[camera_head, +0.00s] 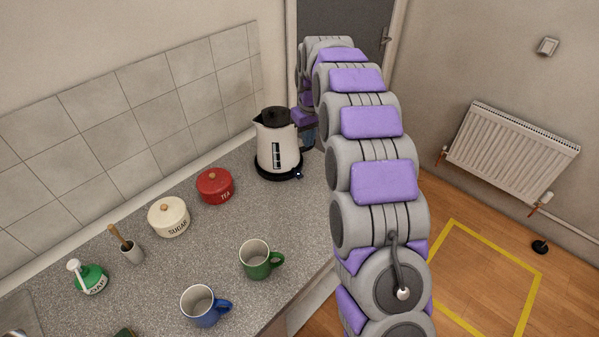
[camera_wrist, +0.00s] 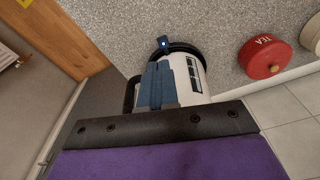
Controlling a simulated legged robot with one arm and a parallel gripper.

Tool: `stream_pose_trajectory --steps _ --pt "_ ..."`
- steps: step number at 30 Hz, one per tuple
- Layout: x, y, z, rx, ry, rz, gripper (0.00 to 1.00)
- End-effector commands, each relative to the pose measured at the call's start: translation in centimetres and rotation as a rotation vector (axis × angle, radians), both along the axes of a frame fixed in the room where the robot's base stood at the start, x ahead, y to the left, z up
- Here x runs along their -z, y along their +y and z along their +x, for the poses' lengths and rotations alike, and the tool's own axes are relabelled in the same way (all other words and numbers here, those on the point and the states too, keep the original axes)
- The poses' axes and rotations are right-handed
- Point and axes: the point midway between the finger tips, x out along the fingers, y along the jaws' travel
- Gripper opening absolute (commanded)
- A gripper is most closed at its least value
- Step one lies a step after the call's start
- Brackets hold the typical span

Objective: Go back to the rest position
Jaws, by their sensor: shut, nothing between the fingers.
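My arm reaches away from me along the right side of the counter in the head view. My gripper (camera_wrist: 160,84) shows in the wrist view as blue-grey fingers, shut and empty, in front of the kettle. In the head view the arm mostly hides it. The white kettle (camera_head: 278,145) with a black lid and handle stands upright on its black base at the counter's far end. A small blue light glows on the base. The kettle also shows in the wrist view (camera_wrist: 197,80), partly covered by the fingers; I cannot tell whether they touch it.
On the counter (camera_head: 215,236) stand a red TEA pot (camera_head: 215,187), a cream SUGAR pot (camera_head: 168,218), a green mug (camera_head: 257,262), a blue mug (camera_head: 199,306) and a green soap bottle (camera_head: 90,278). A radiator (camera_head: 508,150) hangs right. The yellow-marked floor is clear.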

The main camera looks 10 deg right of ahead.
Motion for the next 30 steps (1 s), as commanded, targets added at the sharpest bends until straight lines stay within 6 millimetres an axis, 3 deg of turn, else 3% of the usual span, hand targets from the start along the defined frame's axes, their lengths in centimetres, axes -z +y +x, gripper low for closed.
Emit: stream_pose_trajectory --steps 4,22,26,30 --pt "-0.9 0.0 -0.1 0.000 -0.001 0.000 0.00" --pt "-1.1 0.0 -0.4 0.002 0.001 0.001 0.00" --pt "-2.2 0.2 -2.2 0.012 0.011 0.003 0.00" --pt "-4.1 0.7 -6.2 0.035 0.031 0.008 0.00"
